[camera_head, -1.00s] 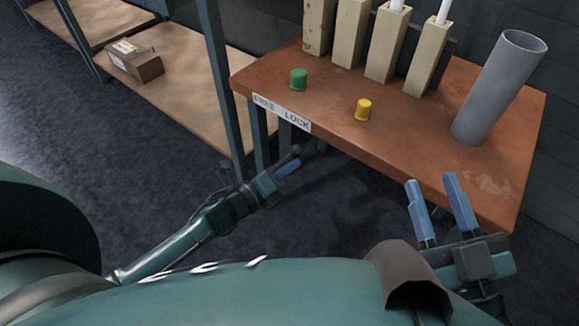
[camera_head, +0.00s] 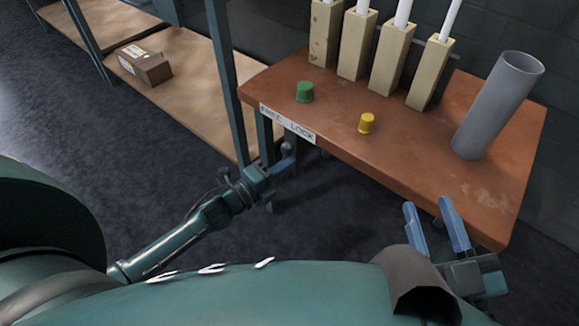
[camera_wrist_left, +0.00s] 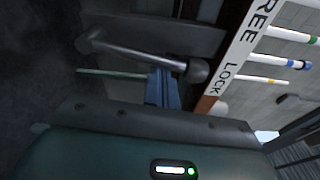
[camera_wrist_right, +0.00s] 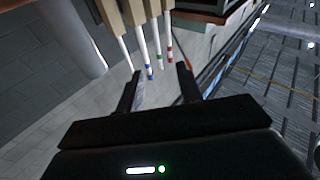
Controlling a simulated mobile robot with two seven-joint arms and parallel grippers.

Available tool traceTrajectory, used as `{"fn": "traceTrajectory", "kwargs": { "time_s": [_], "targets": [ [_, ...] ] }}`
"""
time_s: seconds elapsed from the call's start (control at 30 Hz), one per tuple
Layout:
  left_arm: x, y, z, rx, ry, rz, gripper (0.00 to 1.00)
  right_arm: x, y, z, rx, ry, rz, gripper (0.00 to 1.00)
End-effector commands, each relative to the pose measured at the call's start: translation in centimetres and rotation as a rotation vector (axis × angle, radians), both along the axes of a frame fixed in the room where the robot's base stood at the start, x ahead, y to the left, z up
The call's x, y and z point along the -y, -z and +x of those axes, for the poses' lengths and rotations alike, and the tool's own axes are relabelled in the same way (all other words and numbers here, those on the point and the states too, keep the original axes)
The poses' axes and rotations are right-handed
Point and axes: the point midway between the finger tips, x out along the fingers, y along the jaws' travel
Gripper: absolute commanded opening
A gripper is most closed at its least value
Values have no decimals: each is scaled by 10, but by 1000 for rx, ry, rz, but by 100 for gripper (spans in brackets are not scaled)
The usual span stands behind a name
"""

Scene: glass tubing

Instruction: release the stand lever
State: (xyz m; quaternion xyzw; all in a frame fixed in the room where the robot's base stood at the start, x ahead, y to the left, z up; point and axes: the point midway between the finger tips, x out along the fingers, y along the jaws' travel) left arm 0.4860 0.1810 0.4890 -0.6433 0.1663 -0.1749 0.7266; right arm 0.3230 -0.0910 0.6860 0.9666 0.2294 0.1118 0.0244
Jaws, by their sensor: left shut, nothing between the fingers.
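The stand lever (camera_wrist_left: 140,52) is a dark bent bar with a round knob at its right end. It shows in the left wrist view beside the FREE LOCK label. In the head view only a small part of the lever (camera_head: 287,149) shows, below the table's front edge. My left gripper (camera_head: 284,165) is shut and empty under that edge, close to the lever. In the left wrist view its blue fingers (camera_wrist_left: 162,88) are just left of the knob; I cannot tell whether they touch the bar. My right gripper (camera_head: 430,212) is open and empty at the table's front right.
The brown table (camera_head: 420,150) carries a green cap (camera_head: 304,92), a yellow cap (camera_head: 367,123), a leaning grey tube (camera_head: 497,105) and several wooden blocks with white tubes. The FREE LOCK label (camera_head: 288,124) is on its front edge. A shelf with a box (camera_head: 145,66) stands left.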

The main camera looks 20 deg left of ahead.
Motion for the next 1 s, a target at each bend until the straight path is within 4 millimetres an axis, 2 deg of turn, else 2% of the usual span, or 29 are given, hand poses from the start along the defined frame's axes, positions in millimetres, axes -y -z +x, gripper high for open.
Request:
{"fn": "traceTrajectory", "kwargs": {
  "time_s": [0.2,0.6,1.0],
  "targets": [
    [-17,-6,6,-70,-1,-195,0,2,0,0,0,11,-30,36],
    [-42,-3,15,-181,-1,-497,0,4,8,0,-16,21,-52,36],
    [-52,0,19,-190,0,-523,0,4,5,0,-8,21,-47,36]
  ]
}}
